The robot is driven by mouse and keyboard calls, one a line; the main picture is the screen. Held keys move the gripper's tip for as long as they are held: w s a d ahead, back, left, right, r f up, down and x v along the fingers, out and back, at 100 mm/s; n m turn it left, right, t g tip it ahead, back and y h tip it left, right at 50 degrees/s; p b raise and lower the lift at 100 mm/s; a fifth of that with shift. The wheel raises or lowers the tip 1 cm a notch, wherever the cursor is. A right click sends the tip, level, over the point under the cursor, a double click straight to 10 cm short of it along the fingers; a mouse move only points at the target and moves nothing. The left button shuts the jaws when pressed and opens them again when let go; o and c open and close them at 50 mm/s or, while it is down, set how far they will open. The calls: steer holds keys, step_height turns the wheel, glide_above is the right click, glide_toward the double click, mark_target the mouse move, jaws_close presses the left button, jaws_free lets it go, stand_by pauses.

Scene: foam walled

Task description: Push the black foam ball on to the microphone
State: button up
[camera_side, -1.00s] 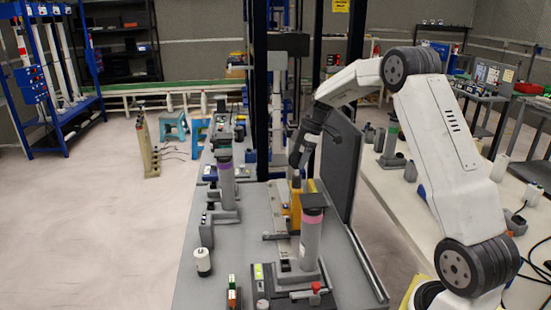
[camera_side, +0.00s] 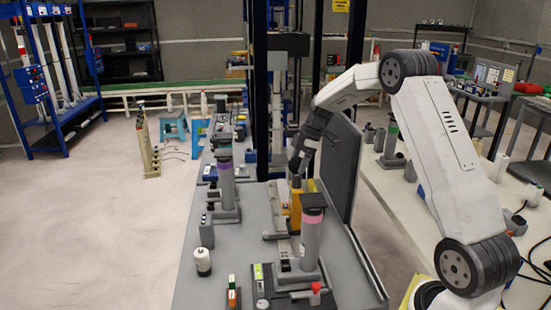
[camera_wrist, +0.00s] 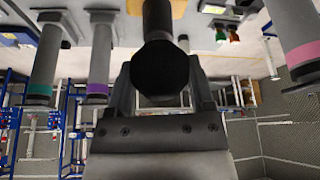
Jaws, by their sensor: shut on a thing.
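My gripper (camera_side: 298,163) points down over the bench in the side view. In the wrist view its two fingers (camera_wrist: 160,82) are shut on the black foam ball (camera_wrist: 160,68), one on each side. A dark shaft (camera_wrist: 158,18), which looks like the microphone, lines up with the ball and runs to a yellow-orange block (camera_wrist: 176,7). In the side view the yellow block (camera_side: 295,208) stands upright under my gripper with a small dark piece above it. The ball is too small there to make out. I cannot tell how far the ball covers the microphone.
A grey cylinder with a pink band (camera_side: 311,222) stands close in front of the yellow block. A dark upright panel (camera_side: 341,165) is just right of my gripper. A purple-banded cylinder (camera_side: 226,178) and a white bottle (camera_side: 203,262) stand to the left.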

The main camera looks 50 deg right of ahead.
steer(key=shift+f, duration=0.4)
steer(key=o, duration=1.2)
steer(key=shift+c, duration=0.2)
steer(key=v, duration=0.7)
steer(key=shift+r, duration=0.35)
